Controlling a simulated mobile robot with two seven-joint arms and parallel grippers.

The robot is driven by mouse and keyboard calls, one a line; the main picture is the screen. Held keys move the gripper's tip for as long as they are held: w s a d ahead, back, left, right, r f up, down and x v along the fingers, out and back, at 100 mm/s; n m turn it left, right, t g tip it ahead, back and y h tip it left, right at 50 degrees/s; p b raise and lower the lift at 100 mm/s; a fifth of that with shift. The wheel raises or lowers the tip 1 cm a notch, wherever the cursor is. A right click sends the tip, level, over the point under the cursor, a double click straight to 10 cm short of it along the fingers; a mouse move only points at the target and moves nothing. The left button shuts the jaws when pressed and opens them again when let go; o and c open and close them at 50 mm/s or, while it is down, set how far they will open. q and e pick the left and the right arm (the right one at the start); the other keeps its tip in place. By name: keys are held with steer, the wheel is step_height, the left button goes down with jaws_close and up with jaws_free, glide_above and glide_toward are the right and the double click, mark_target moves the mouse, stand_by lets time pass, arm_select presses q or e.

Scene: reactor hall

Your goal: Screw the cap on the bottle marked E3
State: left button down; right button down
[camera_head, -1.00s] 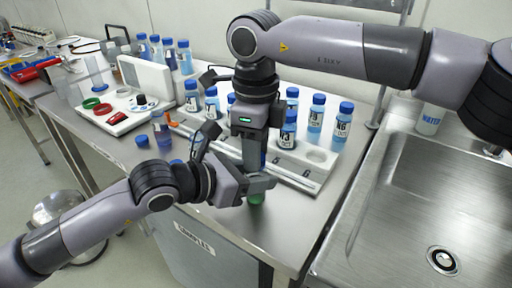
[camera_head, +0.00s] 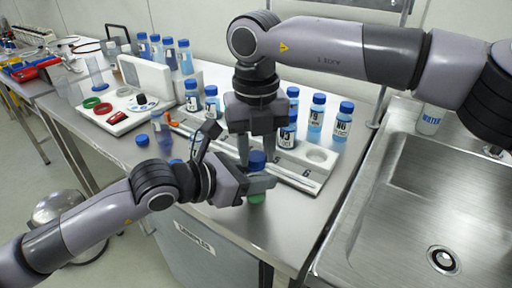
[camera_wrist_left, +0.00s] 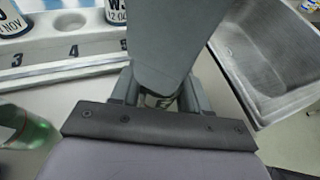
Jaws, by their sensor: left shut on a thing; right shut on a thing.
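My left gripper (camera_head: 262,184) is shut on a bottle near the table's front edge. Its fingers hide most of the bottle, and only a green lower part (camera_head: 256,198) shows below them. No E3 mark can be read. A blue cap (camera_head: 257,160) sits directly above the left fingers, at the bottle's top. My right gripper (camera_head: 257,154) points straight down from above, shut on this cap. Whether the cap is seated or tilted cannot be told. In the left wrist view the right gripper (camera_wrist_left: 165,45) hides most of the bottle between the left fingers.
A white numbered rack (camera_head: 318,157) with several blue-capped bottles stands close behind the grippers. A loose blue cap (camera_head: 142,140) lies on the table at left. A sink (camera_head: 425,190) is at right. A green transparent object (camera_wrist_left: 25,130) shows at the left wrist view's left edge.

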steer(key=c, duration=0.7)
jaws_free()
steer(key=shift+c, duration=0.2)
steer(key=shift+r, duration=2.3)
steer(key=shift+c, duration=0.3)
steer(key=n, duration=0.2)
steer(key=r+n, duration=0.1)
steer(key=n, duration=0.1)
steer(key=shift+n, duration=0.3)
steer(key=n, duration=0.4)
steer(key=shift+r+n, duration=0.3)
steer(key=shift+r, duration=0.1)
steer(key=n, duration=0.2)
steer(key=r+n, duration=0.1)
steer(key=n, duration=0.1)
steer(key=shift+n, duration=0.3)
steer(key=n, duration=0.3)
steer(key=shift+r+n, duration=0.3)
steer(key=shift+n, duration=0.1)
